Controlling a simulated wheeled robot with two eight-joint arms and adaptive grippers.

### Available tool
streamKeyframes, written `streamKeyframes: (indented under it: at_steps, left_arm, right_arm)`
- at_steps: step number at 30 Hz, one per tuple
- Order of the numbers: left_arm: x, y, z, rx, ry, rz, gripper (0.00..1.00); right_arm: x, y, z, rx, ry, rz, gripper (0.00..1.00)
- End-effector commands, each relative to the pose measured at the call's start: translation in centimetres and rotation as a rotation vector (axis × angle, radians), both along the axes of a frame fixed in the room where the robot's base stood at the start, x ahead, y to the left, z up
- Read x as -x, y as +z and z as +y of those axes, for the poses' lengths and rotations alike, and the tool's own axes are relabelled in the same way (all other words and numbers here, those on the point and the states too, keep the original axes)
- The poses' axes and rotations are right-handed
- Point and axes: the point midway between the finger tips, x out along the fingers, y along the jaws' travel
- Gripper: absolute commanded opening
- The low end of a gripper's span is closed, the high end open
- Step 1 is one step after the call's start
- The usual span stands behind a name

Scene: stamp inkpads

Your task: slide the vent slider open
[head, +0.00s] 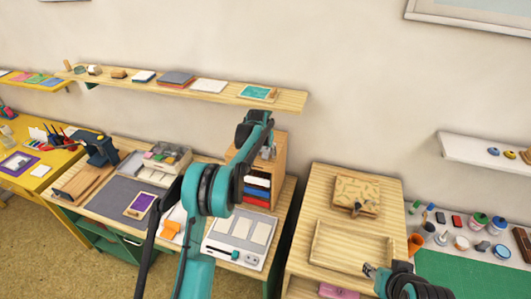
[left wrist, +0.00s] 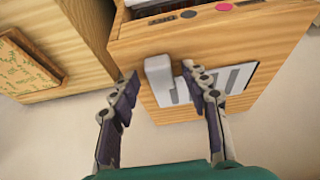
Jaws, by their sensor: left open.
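The vent slider (left wrist: 157,78) is a small white upright block at the left end of a pale vent plate (left wrist: 238,76) with grey slots. The plate is on a face of a wooden cabinet (left wrist: 205,40). In the left wrist view my left gripper (left wrist: 160,74) is open, with one finger on each side of the slider; I cannot tell if either finger touches it. In the head view my left gripper (head: 268,153) is small beside the cabinet (head: 281,146), and the vent is hidden there. My right gripper (head: 369,270) is low at the right, its jaws unclear.
A wooden table (head: 330,185) at right holds a shallow tray (head: 352,262) and a patterned box (head: 357,190). A wall shelf (head: 225,93) with pads runs behind the cabinet. A white slotted panel (head: 240,238) lies in front of it. A gap separates the two tables.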

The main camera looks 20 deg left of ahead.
Motion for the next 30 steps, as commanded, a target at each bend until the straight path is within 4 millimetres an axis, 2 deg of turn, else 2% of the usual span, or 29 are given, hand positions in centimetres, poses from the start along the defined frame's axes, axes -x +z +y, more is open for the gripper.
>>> streamKeyframes:
  at_steps: [3,4,9,15,23,30]
  left_arm:
    - [0.0,0.0,0.0,0.000,0.000,0.000,0.47]
    - [0.0,0.0,0.0,0.000,0.000,0.000,0.41]
    - [0.0,0.0,0.0,0.000,0.000,0.000,0.00]
    - [0.0,0.0,0.3,0.000,0.001,0.000,0.00]
    - [-0.1,0.0,4.0,-0.001,0.004,0.000,0.00]
    - [-0.1,0.1,4.1,0.000,0.000,0.000,0.00]
  right_arm:
    - [0.0,0.0,0.0,0.000,0.000,0.000,0.40]
    - [0.0,0.0,0.0,0.000,0.000,0.000,0.40]
    - [0.0,0.0,0.0,0.000,0.000,0.000,0.40]
    - [0.0,-0.1,0.0,0.000,0.000,0.000,0.40]
    - [0.0,-0.6,0.0,0.000,0.000,0.000,0.40]
    - [0.0,-0.5,0.0,0.000,0.000,0.000,0.40]
